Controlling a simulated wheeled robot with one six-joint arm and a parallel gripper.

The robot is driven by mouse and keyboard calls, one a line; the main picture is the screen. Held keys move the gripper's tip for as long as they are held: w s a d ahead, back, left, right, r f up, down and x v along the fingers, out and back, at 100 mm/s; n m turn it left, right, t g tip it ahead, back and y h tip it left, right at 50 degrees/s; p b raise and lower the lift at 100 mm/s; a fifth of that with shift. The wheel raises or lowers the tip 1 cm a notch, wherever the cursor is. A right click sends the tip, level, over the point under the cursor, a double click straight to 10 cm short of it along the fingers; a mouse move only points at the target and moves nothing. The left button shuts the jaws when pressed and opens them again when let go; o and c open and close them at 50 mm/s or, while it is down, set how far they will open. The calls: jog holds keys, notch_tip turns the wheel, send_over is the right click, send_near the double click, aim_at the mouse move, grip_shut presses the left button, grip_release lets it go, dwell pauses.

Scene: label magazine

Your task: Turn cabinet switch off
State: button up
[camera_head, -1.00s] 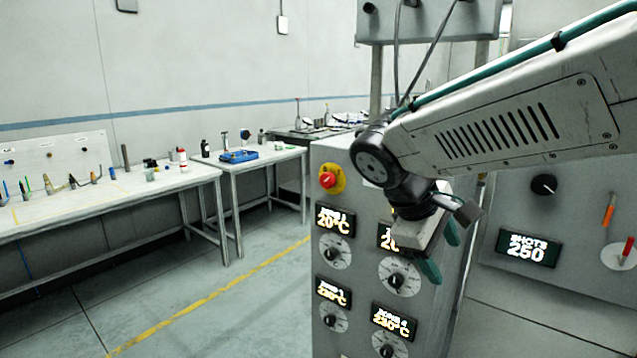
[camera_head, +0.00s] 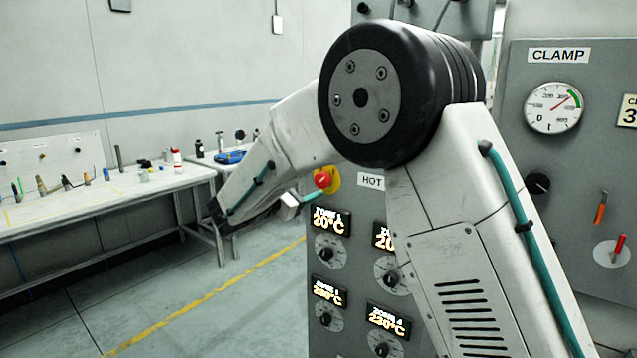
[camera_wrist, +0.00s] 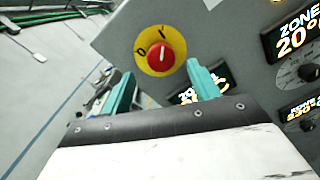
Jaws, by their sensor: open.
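The cabinet switch (camera_head: 323,180) is a red knob on a round yellow plate, on the front of the grey cabinet (camera_head: 350,240). In the wrist view the switch (camera_wrist: 161,56) shows a 0 and a 1 on its plate, and the white line on the knob appears to point towards the 1. My gripper (camera_wrist: 163,85) is open and empty, its two teal fingers pointing at the switch, one to each side below it in the picture. In the head view my gripper (camera_head: 310,196) is beside the switch, partly hidden by my arm. I cannot tell whether it touches.
Zone displays (camera_head: 330,221) and dials (camera_head: 331,249) sit below the switch. A panel with a clamp gauge (camera_head: 553,108) stands at the right. A workbench (camera_head: 100,205) with small items is at the left. The floor between is clear.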

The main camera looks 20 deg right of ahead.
aim_at(320, 181)
jog(key=x, duration=0.5)
jog(key=shift+d, duration=0.25)
jog(key=c, duration=1)
